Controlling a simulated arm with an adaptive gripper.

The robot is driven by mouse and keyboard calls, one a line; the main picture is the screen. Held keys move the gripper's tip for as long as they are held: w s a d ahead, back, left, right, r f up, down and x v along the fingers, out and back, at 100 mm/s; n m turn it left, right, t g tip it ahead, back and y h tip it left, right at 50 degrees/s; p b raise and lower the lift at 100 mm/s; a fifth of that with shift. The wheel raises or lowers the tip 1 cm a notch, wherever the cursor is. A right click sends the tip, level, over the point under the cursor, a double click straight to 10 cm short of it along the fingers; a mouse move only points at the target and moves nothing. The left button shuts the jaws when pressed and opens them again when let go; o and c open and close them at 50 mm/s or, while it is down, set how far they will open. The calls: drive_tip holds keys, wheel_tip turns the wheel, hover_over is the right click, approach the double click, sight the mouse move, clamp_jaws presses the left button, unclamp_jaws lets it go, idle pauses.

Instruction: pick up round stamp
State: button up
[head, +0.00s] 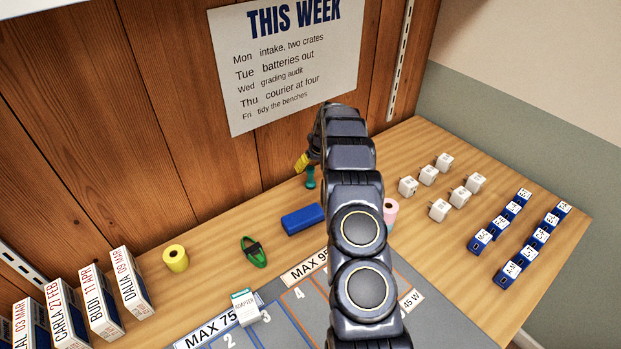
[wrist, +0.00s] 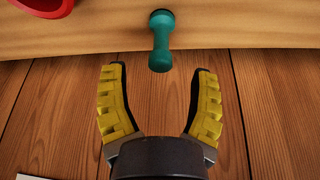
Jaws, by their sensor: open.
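The round stamp looks to be the teal, dumbbell-shaped piece (head: 310,178) standing at the back of the bench, near the wooden wall. In the wrist view the teal stamp (wrist: 161,42) shows ahead of the fingers, centred between them and apart from them. My gripper (head: 301,162) has yellow pads and is just above and beside the stamp in the head view, partly hidden by my arm. In the wrist view my gripper (wrist: 160,75) is open and empty, its two fingers spread wide.
A blue block (head: 303,219) lies left of my arm, with a green looped item (head: 254,252) and a yellow roll (head: 176,258) further left. A pink roll (head: 390,211) is partly behind my arm. White adapters (head: 428,175) stand right. A red object (wrist: 40,6) edges the wrist view.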

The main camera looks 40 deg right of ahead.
sight(311, 168)
drive_tip(key=shift+x, duration=2.55)
drive_tip(key=shift+w+r, duration=0.1)
clamp_jaws()
